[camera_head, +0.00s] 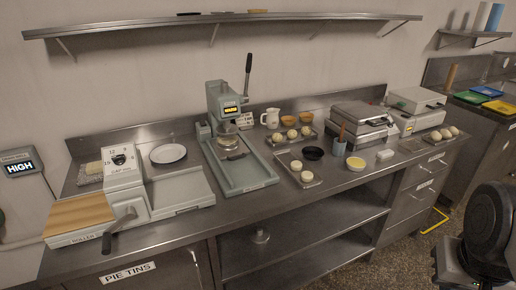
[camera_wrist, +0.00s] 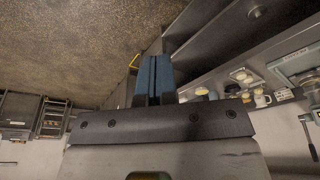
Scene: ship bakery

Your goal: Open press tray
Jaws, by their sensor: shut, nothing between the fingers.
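A grey-green press (camera_head: 222,105) with an upright lever (camera_head: 248,68) stands on the steel counter. A long pale tray-like base (camera_head: 252,178) runs from under the press toward the counter's front edge. A round metal part and a dark handle-like piece sit over it below the press head. I cannot tell how far any tray is slid out. The press shows partly at the right edge of the wrist view (camera_wrist: 295,62). My gripper (camera_wrist: 153,62) has blue fingers closed together and empty, away from the press. The gripper is not visible in the head view.
Open shelves (camera_head: 300,235) lie under the counter. My arm shows at lower right.

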